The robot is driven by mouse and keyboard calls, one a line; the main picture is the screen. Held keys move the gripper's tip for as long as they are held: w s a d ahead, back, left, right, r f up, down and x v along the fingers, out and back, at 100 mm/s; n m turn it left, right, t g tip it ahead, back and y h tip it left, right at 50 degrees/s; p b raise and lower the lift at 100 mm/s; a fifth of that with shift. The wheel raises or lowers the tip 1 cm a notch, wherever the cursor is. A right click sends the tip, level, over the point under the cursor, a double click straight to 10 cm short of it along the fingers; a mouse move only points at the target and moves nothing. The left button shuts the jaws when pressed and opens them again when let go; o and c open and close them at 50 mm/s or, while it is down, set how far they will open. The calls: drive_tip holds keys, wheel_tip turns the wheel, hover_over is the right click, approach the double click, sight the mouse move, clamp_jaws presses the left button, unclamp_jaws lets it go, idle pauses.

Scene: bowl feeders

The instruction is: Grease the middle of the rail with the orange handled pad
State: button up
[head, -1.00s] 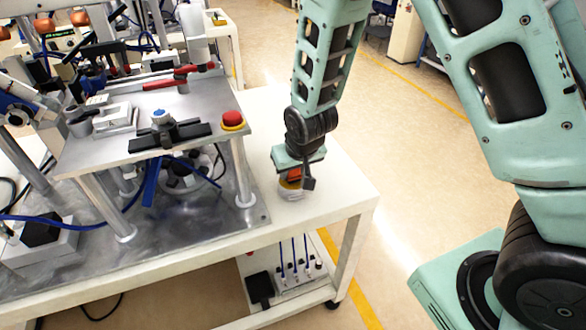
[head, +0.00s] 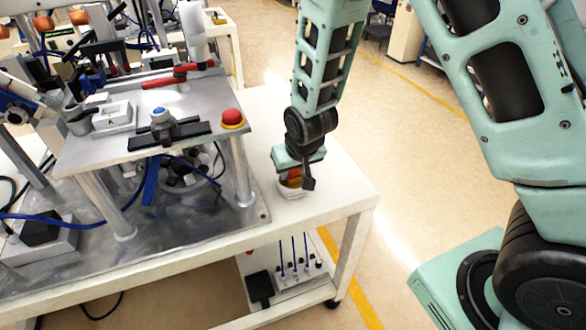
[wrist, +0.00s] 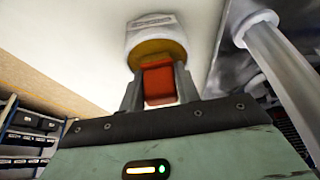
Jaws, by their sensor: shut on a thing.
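My gripper (wrist: 158,85) is shut on the orange handle (wrist: 158,83) of the pad, with one finger on each side. In the wrist view a yellow-brown round part (wrist: 157,52) lies just beyond the handle, against a round white tub (wrist: 152,30). In the head view the tub (head: 292,191) stands on the white bench and my gripper (head: 296,178) is right over it. The pad's underside is hidden, so I cannot tell how deep it sits. A black bar (head: 192,131) with a blue-topped block lies on the raised metal plate; I cannot tell if it is the rail.
The raised metal plate (head: 200,97) stands on posts left of my gripper. It carries a red button (head: 232,117) at its right corner and red-handled clamps (head: 165,82). A metal post (wrist: 275,65) is close on the right in the wrist view. The bench front right (head: 340,190) is clear.

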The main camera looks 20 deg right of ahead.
drive_tip(key=shift+f, duration=0.1)
idle(0.3)
drive_tip(key=shift+r+p, duration=3)
drive_tip(key=shift+r, duration=0.6)
